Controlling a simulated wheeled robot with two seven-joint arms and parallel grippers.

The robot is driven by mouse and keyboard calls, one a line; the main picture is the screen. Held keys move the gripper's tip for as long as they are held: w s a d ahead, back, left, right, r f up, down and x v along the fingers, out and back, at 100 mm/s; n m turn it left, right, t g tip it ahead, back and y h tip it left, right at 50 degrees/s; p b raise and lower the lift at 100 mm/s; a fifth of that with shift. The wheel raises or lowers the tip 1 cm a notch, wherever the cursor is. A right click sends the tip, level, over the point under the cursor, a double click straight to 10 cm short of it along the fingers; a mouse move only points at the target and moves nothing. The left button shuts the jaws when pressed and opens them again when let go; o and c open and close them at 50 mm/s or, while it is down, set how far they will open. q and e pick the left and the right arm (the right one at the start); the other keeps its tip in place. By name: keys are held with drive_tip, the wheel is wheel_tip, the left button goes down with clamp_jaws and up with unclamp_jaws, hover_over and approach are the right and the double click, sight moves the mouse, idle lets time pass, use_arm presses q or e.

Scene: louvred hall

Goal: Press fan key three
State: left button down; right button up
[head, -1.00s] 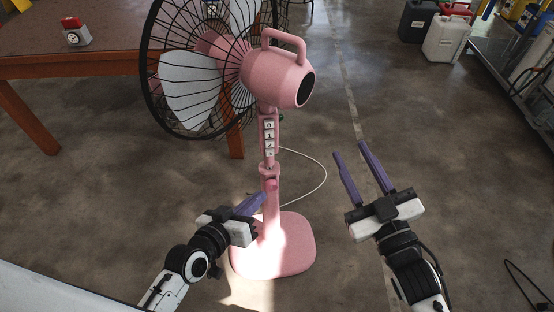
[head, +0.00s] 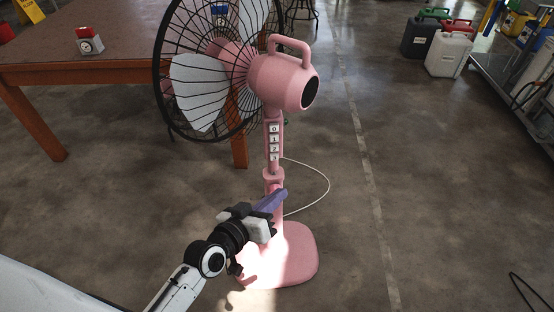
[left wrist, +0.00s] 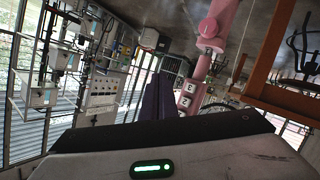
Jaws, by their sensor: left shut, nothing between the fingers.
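The pink pedestal fan (head: 284,80) stands upright on the floor. Its post carries a column of white keys marked 0, 1, 2 and 3. Key three (head: 274,157) is the lowest; it also shows in the left wrist view (left wrist: 191,88), beside the key marked 2 (left wrist: 184,101). My left gripper (head: 282,194) is shut and empty, its purple fingers below key three in the head view and overlapping the lower post. In the left wrist view the shut fingers (left wrist: 158,98) are left of the keys, apart from them in the picture. My right gripper is out of view.
A brown table (head: 110,70) with a small red-and-white timer-like object (head: 89,41) stands behind the fan at left. A white cord (head: 325,185) curves over the floor behind the fan. Jerrycans (head: 448,48) and a metal cart stand at right.

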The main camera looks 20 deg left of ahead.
sight(274, 156)
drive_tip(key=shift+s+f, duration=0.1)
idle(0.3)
